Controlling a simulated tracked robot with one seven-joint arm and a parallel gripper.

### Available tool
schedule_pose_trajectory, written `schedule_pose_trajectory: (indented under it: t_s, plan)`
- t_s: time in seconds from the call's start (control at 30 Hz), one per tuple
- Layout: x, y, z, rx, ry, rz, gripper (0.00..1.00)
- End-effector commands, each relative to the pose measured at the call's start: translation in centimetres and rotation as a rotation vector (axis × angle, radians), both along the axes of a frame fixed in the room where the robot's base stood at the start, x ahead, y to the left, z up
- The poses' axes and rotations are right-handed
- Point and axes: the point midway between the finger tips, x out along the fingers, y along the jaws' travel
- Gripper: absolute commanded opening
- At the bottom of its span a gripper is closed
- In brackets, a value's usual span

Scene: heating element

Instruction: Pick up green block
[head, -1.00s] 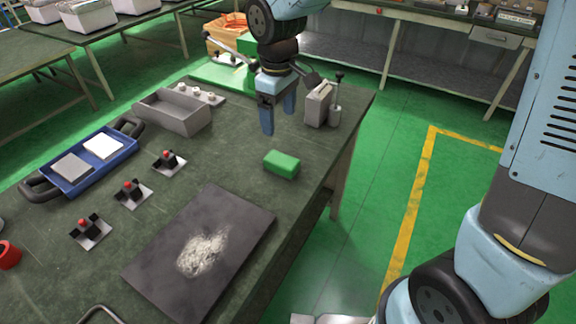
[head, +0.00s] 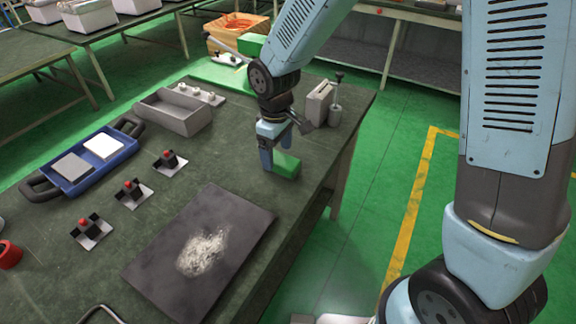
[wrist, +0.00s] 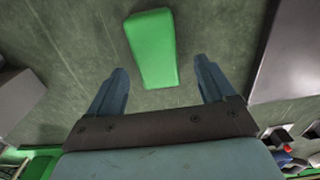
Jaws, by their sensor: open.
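The green block (head: 287,166) lies on the dark green table near its right edge, partly hidden by my gripper in the head view. In the wrist view the green block (wrist: 152,48) lies just ahead of the gap between the fingers, slightly left of its middle, with its near end close to the fingertip line. My gripper (head: 277,160) is open and points down, right beside the block. I cannot tell the exact height of the fingertips above the table.
A dark plate (head: 165,270) with pale powder lies in front of the block. A grey open box (head: 172,114) and a blue tray (head: 98,164) stand to the left.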

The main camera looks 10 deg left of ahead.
Motion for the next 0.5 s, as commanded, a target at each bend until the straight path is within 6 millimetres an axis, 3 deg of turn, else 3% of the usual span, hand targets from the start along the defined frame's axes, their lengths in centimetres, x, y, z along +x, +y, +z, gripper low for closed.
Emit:
schedule_pose_trajectory:
  t_s: [0.2,0.5]
  plan:
    - [-0.1,0.0,-2.8,-0.001,0.002,0.002,0.83]
    - [0.0,-0.1,-3.5,-0.001,0.000,0.000,0.83]
